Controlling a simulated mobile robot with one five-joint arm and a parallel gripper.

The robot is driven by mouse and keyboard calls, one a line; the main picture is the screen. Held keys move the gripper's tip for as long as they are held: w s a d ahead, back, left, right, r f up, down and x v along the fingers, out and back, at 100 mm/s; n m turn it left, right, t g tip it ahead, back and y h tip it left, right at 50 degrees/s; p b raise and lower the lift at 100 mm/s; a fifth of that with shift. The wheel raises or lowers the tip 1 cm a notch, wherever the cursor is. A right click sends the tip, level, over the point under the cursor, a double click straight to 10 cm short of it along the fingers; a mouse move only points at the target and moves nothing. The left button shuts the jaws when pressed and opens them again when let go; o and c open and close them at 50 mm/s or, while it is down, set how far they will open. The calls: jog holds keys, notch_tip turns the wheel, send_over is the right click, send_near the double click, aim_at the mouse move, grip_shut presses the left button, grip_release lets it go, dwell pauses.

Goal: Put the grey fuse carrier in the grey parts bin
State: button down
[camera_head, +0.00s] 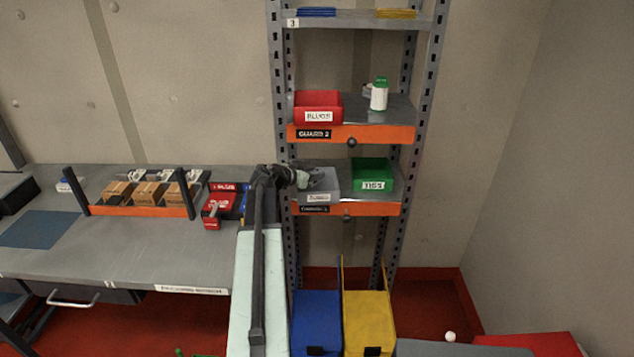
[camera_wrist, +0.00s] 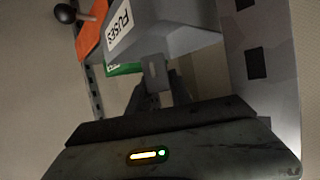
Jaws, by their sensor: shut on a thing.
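The grey parts bin (camera_head: 321,194) stands on the lower shelf of the rack in the head view. In the wrist view the grey bin (camera_wrist: 184,38) is at the top, with a FUSES label. My gripper (camera_head: 302,179) is at the left rim of the bin in the head view. It is shut on a small grey piece, the fuse carrier (camera_wrist: 156,74), which shows between the dark fingers (camera_wrist: 150,98) in the wrist view. The carrier looks close to the bin; I cannot tell whether they touch. The inside of the bin is mostly hidden.
A green bin (camera_head: 371,178) stands right of the grey bin. A red bin (camera_head: 318,104) and a green-topped white bottle (camera_head: 379,95) are on the shelf above. Rack posts (camera_head: 281,120) flank the shelves. A workbench (camera_head: 130,255) with red boxes is at left.

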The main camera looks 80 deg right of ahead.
aim_at(318, 182)
jog(key=shift+s+d, duration=0.3)
jog(key=shift+d, duration=0.25)
jog(key=f+b, duration=0.4)
jog(key=shift+s+d, duration=0.2)
jog(key=shift+d, duration=0.05)
jog(key=shift+r, duration=0.15)
jog(key=shift+f+b, duration=0.5)
jog(key=shift+f, duration=0.15)
jog(key=c, duration=1.2)
grip_release()
jog(key=shift+o, duration=0.2)
jog(key=shift+r, duration=0.1)
